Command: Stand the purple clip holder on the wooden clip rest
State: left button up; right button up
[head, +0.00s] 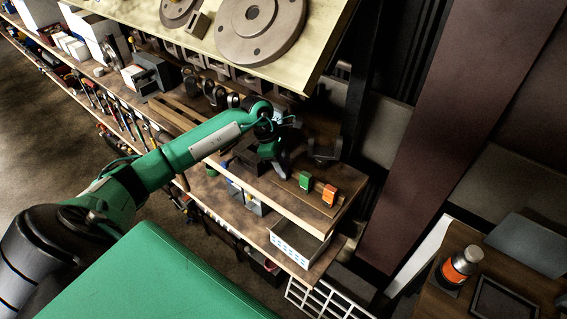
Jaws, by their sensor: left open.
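A green clip holder (305,180) and an orange clip holder (329,194) stand on the wooden clip rest (317,192), a thin board near the right end of the bench shelf. I cannot make out a purple clip holder; the gripper and wrist hide part of the shelf to the left of the green one. My left gripper (281,168) is open and points down over the shelf, just left of the green holder. Whether anything is between its fingers is too small to tell. My right gripper is not in view.
Dark metal parts (324,150) stand behind the rest, and a dark block (244,157) lies left of the gripper. A slanted panel with large grey discs (260,27) overhangs the shelf. A white box (298,243) is on the lower shelf.

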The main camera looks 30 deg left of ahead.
pick_arm(q)
jog(key=shift+a+r+b, duration=0.2)
jog(key=shift+r+b, duration=0.15)
jog(key=b+v, duration=0.2)
jog(key=v, duration=0.4)
jog(key=shift+r, duration=0.45)
jog(key=shift+s+a, duration=0.1)
